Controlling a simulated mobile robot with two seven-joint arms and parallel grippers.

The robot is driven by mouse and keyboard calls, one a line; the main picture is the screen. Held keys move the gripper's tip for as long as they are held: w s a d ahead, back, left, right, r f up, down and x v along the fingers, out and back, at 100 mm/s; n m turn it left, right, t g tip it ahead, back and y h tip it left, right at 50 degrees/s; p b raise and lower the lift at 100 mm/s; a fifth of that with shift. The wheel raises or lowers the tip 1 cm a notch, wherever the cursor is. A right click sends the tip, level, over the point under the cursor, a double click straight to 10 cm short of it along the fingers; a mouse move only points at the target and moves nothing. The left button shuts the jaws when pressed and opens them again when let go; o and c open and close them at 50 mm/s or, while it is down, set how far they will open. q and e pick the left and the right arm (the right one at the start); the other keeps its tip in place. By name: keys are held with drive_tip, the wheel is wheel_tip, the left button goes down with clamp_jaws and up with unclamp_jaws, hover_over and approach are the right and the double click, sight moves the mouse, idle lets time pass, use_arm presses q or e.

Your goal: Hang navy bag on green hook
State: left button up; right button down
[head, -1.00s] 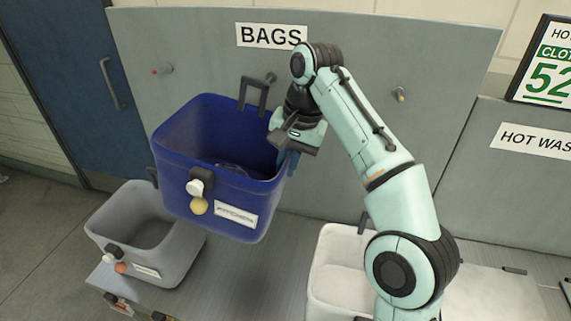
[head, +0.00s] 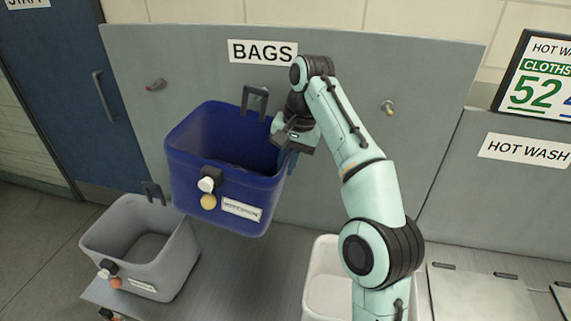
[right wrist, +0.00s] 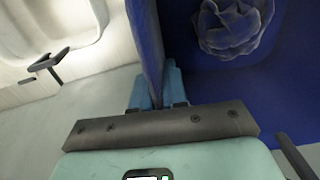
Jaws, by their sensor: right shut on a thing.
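The navy bag (head: 225,185) is a blue, stiff, open-topped tub, held in the air before the grey panel. Its dark hanger loop (head: 254,101) rises from the back rim. My right gripper (head: 290,155) is shut on the bag's right wall; the wall (right wrist: 145,45) runs between its blue fingers in the right wrist view. A crumpled dark blue thing (right wrist: 232,25) lies inside the bag. The panel's middle hook is mostly hidden around the hanger loop, so I cannot tell its colour or any contact. My left gripper is not in view.
A grey bag (head: 170,265) stands lower left; a white bag (head: 325,285) is beneath my right arm. A "BAGS" sign (head: 262,51) is above.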

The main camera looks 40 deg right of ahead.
drive_tip(key=shift+w+d, duration=0.35)
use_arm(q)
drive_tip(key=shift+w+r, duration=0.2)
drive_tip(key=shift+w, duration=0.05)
use_arm(e)
drive_tip(key=shift+w+d+f, duration=0.25)
drive_tip(key=shift+d+f, duration=0.15)
drive_tip(key=shift+f, duration=0.05)
drive_tip(key=shift+w+f, duration=0.1)
